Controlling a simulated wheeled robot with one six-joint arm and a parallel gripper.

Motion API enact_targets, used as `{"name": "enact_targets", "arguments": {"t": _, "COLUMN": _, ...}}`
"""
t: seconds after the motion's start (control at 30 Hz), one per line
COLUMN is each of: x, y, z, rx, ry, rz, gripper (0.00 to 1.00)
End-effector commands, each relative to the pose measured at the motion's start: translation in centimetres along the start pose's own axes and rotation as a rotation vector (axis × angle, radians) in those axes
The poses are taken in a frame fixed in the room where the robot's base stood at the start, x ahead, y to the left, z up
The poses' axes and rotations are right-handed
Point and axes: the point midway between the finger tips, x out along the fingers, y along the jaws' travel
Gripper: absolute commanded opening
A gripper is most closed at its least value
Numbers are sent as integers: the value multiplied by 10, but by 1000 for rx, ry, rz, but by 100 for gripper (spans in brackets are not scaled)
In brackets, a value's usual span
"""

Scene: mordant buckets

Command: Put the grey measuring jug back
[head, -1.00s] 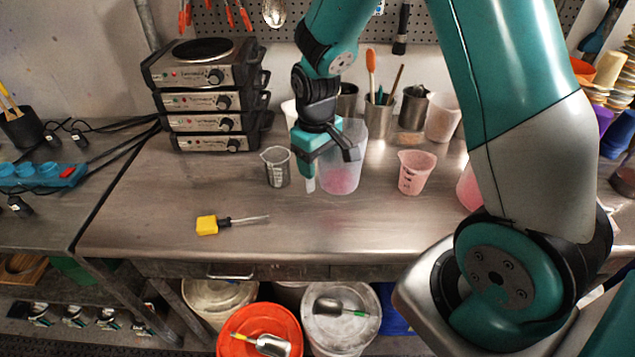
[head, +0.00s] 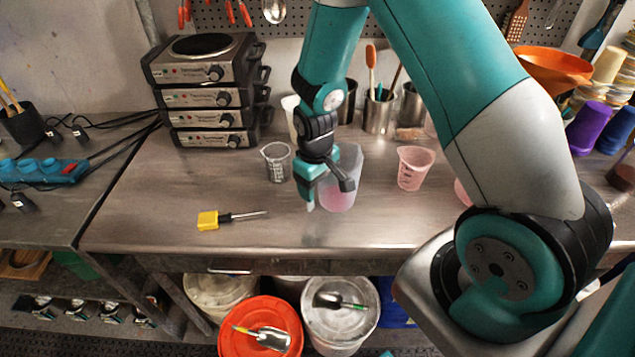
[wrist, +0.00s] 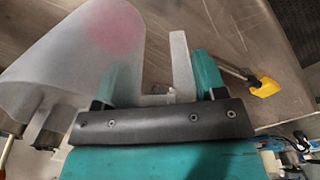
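A tall translucent grey jug (head: 352,168) with pink at its bottom stands upright at my gripper (head: 328,192). In the wrist view, its body (wrist: 60,60) lies at left and a pale upright strip (wrist: 180,60), seemingly its handle, passes between my fingertips (wrist: 165,80). My fingers are partly closed, with a visible gap, and the jug moves with them. I cannot tell whether its base touches the table. A smaller grey jug (head: 277,162) with printed marks stands just left on the steel table (head: 170,205).
A pink beaker (head: 414,168) stands to the right. A yellow-handled tool (head: 208,220) lies front left. Stacked hotplates (head: 205,100) stand back left; metal cups with utensils (head: 379,112) are behind. The front middle of the table is clear.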

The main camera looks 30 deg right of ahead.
Motion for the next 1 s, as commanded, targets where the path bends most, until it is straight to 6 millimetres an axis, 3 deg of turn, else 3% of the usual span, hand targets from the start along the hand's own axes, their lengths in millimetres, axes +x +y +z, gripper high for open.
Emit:
{"name": "enact_targets", "arguments": {"t": 0.03, "x": 0, "y": 0, "z": 0, "rx": 0, "ry": 0, "rz": 0, "gripper": 77}}
{"name": "enact_targets", "arguments": {"t": 0.07, "x": 0, "y": 0, "z": 0, "rx": 0, "ry": 0, "rz": 0, "gripper": 84}}
{"name": "enact_targets", "arguments": {"t": 0.47, "x": -8, "y": 0, "z": -1, "rx": 0, "ry": 4, "rz": 1, "gripper": 84}}
{"name": "enact_targets", "arguments": {"t": 1.0, "x": -107, "y": 0, "z": -1, "rx": 0, "ry": 5, "rz": 2, "gripper": 84}}
